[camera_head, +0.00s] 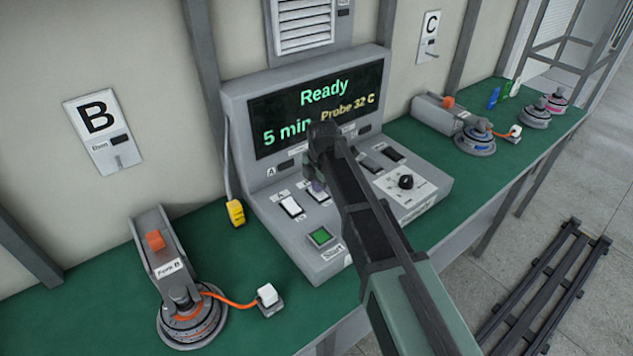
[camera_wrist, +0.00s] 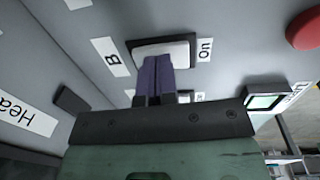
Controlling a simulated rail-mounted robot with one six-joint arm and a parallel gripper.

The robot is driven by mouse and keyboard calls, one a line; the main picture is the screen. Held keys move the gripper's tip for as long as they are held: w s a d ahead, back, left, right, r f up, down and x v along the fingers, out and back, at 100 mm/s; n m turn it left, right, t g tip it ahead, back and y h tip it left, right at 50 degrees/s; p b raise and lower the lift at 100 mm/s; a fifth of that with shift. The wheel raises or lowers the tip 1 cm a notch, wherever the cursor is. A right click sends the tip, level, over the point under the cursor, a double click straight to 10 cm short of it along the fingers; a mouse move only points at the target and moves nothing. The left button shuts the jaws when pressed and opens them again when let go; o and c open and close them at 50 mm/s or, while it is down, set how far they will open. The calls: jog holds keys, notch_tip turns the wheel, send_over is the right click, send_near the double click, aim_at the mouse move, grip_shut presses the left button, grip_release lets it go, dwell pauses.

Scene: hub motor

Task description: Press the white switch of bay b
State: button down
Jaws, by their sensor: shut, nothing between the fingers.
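The grey console (camera_head: 300,255) stands on the green bench. In the wrist view, a white rocker switch (camera_wrist: 178,49) in a dark frame sits between a "B" label (camera_wrist: 111,57) and an "On" label (camera_wrist: 204,49). My gripper (camera_wrist: 155,60) is shut and empty, its purple fingertips overlapping the lower edge of that switch. I cannot tell whether they touch it. In the head view my gripper (camera_head: 317,187) points down over the console's switch row and hides part of it. Another white switch (camera_head: 291,206) stands to its left.
A green Start button (camera_head: 320,236) is at the console's front, and a black knob (camera_head: 406,181) is to the right. The screen (camera_head: 318,105) reads Ready, 5 min. A hub motor (camera_head: 190,318) with an orange cable lies left. A red round part (camera_wrist: 305,28) shows in the wrist view.

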aim_at(323, 196)
jog(key=shift+r, duration=0.1)
notch_tip(323, 196, up, 14)
jog(key=s+d+p, duration=0.1)
jog(key=p, duration=1.3)
jog(key=shift+s+d, duration=0.15)
jog(key=shift+s, duration=0.15)
jog(key=shift+w+a, duration=0.35)
jog(key=shift+w, duration=0.2)
jog(key=f+b, duration=0.4)
jog(key=w+a+f+b, duration=0.1)
jog(key=f+b, duration=0.9)
jog(key=shift+w+a+f, duration=0.15)
jog(key=shift+w+f, duration=0.05)
jog(key=shift+w, duration=0.05)
